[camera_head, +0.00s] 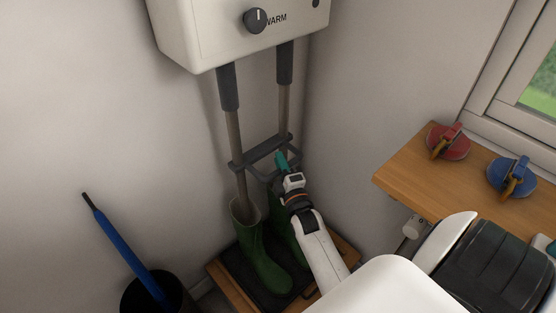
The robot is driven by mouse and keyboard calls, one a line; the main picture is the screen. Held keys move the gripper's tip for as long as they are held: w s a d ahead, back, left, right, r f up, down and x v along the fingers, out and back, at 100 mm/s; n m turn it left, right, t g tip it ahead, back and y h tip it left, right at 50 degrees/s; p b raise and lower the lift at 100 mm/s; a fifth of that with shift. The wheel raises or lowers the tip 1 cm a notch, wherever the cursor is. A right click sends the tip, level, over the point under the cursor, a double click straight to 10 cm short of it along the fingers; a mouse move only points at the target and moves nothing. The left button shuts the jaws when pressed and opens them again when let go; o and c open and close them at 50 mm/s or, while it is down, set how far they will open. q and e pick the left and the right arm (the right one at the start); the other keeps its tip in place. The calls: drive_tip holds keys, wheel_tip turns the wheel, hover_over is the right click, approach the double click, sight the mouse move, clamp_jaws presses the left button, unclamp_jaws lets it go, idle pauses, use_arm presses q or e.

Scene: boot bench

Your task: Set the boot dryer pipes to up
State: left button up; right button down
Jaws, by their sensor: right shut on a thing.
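The boot dryer (190,40) is a white wall box with a dark knob (255,20) marked WARM. Two pipes hang down from it, the left pipe (233,128) and the right pipe (284,100), with dark grey upper sleeves. A dark crossbar handle (258,150) joins them low down. The left pipe's lower end reaches the opening of a green boot (262,262). A second green boot stands behind my arm, partly hidden. My right gripper (283,163) is shut on the handle, at its front right. My left gripper is not in view.
The boots stand on a dark mat (233,265) on a wooden base. A black bin (150,295) with a blue umbrella (122,243) stands at the left. A wooden shelf (400,175) at the right holds a red item (447,143) and a blue item (507,177).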

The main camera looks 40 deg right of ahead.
wheel_tip(320, 180, up, 16)
drive_tip(key=p, duration=1.2)
drive_tip(key=shift+r+p, duration=0.25)
drive_tip(key=shift+p, duration=0.05)
drive_tip(key=shift+w, duration=0.1)
drive_tip(key=c, duration=1.7)
unclamp_jaws()
drive_tip(key=shift+r, duration=0.1)
drive_tip(key=o, duration=0.3)
drive_tip(key=shift+o, duration=0.2)
drive_tip(key=shift+f, duration=0.25)
